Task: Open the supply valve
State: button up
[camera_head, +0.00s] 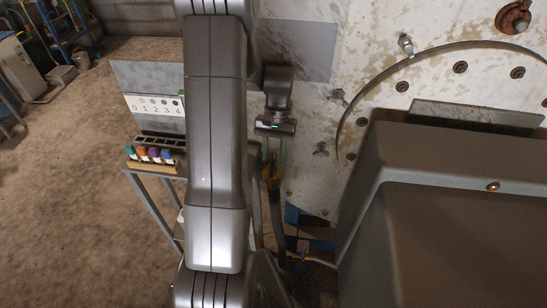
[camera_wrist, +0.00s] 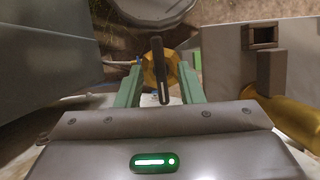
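The supply valve shows in the wrist view as a yellow body (camera_wrist: 148,72) with a dark lever handle (camera_wrist: 161,70). My gripper (camera_wrist: 160,68) is open, with one green finger on each side of the handle. Gaps show between the handle and both fingers, so the gripper is not shut on it. In the head view, my gripper (camera_head: 273,152) points down over the yellow valve (camera_head: 272,177), close to the pale metal panel. The fingertips and the handle are hard to make out there, and my arm stands just to the left.
A large grey housing (camera_head: 455,215) stands to the right. The spotted metal panel (camera_head: 380,85) with bolts lies behind. At left, a rack (camera_head: 155,165) holds several coloured vials below a numbered card (camera_head: 155,104). A yellow cylindrical part (camera_wrist: 292,122) lies right of my gripper. Floor at left is open.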

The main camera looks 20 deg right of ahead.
aim_at(274, 160)
notch_tip(274, 160, up, 8)
jog(key=shift+f, duration=0.1)
